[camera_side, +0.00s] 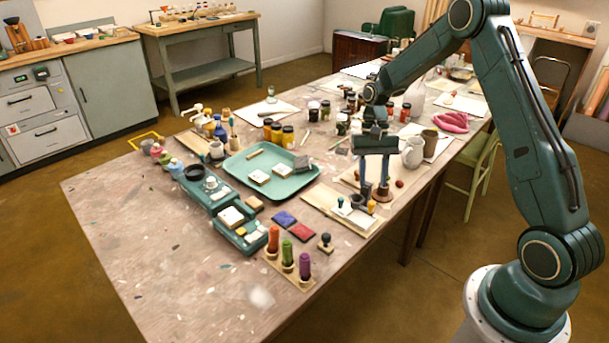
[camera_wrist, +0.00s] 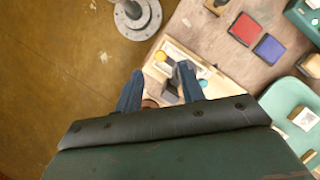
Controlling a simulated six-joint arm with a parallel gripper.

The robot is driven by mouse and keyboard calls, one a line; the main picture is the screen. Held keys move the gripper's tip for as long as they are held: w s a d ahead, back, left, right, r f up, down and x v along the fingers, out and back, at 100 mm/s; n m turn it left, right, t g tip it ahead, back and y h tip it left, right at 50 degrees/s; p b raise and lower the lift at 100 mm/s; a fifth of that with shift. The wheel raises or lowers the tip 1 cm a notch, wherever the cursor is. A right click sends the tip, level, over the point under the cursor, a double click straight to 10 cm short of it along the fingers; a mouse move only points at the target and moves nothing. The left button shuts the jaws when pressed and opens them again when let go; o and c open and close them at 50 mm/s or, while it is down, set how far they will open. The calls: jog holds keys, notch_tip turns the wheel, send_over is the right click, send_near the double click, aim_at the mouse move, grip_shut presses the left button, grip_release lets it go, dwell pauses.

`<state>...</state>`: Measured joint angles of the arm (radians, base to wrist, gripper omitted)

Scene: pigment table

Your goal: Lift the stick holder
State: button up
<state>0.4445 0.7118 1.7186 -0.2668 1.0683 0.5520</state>
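What looks like the stick holder is a small wooden base (camera_side: 270,256) at the table's near edge in the side view.
A red pad (camera_side: 302,232), a blue pad (camera_side: 284,219) and a dark-knobbed stamp (camera_side: 326,242) lie near the sticks. A teal tray (camera_side: 238,162) and teal boxes (camera_side: 241,240) stand to the left. A white jug (camera_side: 413,153) stands right of the gripper. The table's front left is mostly clear.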

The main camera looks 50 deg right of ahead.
aim_at(372, 201)
jog(key=shift+x, duration=2.55)
